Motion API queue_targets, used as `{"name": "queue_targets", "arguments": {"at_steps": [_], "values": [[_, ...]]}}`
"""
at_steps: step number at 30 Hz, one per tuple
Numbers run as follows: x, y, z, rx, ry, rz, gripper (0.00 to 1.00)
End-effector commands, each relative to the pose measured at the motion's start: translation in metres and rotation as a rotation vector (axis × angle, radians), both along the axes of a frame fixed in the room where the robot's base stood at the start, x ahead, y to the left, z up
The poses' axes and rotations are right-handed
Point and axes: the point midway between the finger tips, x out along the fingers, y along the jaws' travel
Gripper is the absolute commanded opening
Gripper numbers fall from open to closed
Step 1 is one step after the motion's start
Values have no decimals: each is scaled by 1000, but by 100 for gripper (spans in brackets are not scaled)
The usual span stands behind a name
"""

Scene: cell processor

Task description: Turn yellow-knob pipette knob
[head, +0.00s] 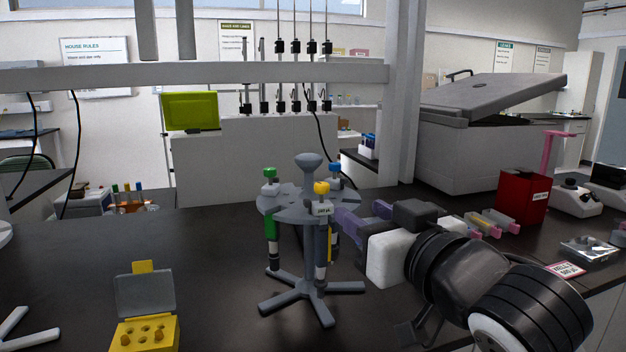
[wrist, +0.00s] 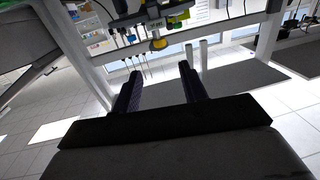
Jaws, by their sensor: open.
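The yellow-knob pipette hangs upright at the front of a grey round pipette stand (head: 282,203). Its yellow knob (head: 321,188) sits on top, above a white labelled body (head: 322,209). My gripper (head: 345,224) is open and lies just right of this pipette, its purple fingers a little below the knob's height in the head view. In the wrist view the yellow knob (wrist: 158,44) shows beyond the two fingertips (wrist: 158,66), roughly midway between them, with nothing in the jaws. I cannot tell whether a finger touches the pipette.
A green-knob pipette (head: 271,224) hangs left on the stand, and a blue knob (head: 335,169) is behind the yellow one. A yellow tip box (head: 145,332) stands open at front left. A red box (head: 522,197) stands to the right. The bench left of the stand is mostly clear.

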Motion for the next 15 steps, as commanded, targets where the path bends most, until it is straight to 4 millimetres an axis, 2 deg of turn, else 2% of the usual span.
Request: {"name": "queue_targets", "arguments": {"at_steps": [5,15], "values": [[17,9,1,1,3,3,43],[82,40,2,-1,2,2,43]]}}
